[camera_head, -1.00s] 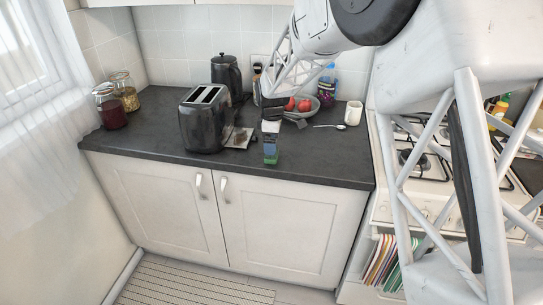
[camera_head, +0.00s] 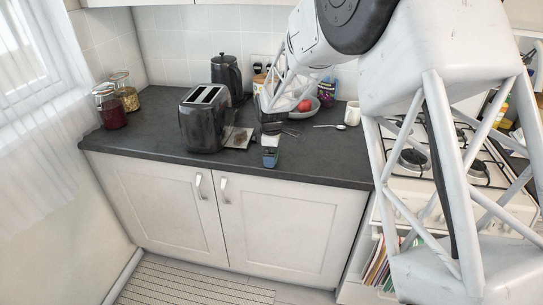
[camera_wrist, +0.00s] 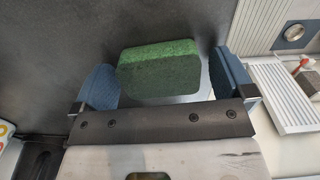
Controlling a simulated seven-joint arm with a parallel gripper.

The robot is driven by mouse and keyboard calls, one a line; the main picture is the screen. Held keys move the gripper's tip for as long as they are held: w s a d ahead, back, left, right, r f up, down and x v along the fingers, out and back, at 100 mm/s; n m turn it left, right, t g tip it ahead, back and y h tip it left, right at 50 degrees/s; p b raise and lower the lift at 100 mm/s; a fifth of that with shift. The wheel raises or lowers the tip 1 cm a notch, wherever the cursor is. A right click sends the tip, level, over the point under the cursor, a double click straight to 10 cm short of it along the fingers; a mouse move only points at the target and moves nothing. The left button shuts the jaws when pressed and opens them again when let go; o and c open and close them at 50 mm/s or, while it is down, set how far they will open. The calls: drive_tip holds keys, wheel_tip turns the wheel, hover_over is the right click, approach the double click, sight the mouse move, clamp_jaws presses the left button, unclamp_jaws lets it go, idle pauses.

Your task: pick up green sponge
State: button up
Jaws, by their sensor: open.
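The green sponge (camera_wrist: 158,72) shows in the wrist view on the dark countertop, between the two blue fingers of my gripper (camera_wrist: 165,80). My gripper is open. The sponge sits nearer the left finger, with a gap to the right finger. In the head view my gripper (camera_head: 270,158) is low at the front part of the counter, right of the toaster. There I cannot make out the sponge, which seems hidden by the gripper.
A bowl with red fruit (camera_head: 305,105), a spoon (camera_head: 331,127) and a white mug (camera_head: 352,113) are to the right. Two jars (camera_head: 110,108) stand at the far left.

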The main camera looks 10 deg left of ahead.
drive_tip(key=shift+c, duration=0.5)
drive_tip(key=c, duration=0.8)
drive_tip(key=shift+r, duration=0.15)
drive_tip(key=shift+r, duration=0.5)
drive_tip(key=shift+s+d+r, duration=0.1)
drive_tip(key=shift+s+r, duration=0.05)
drive_tip(key=shift+r, duration=0.45)
drive_tip(key=shift+s+d+r, duration=0.1)
drive_tip(key=shift+s+r, duration=0.05)
drive_tip(key=shift+r, duration=0.45)
drive_tip(key=s+d, duration=0.2)
drive_tip(key=s, duration=0.2)
drive_tip(key=s+d+r, duration=0.1)
drive_tip(key=s+d, duration=0.1)
drive_tip(key=s, duration=0.3)
drive_tip(key=s+d, duration=0.2)
drive_tip(key=s, duration=0.3)
drive_tip(key=shift+d+r, duration=0.15)
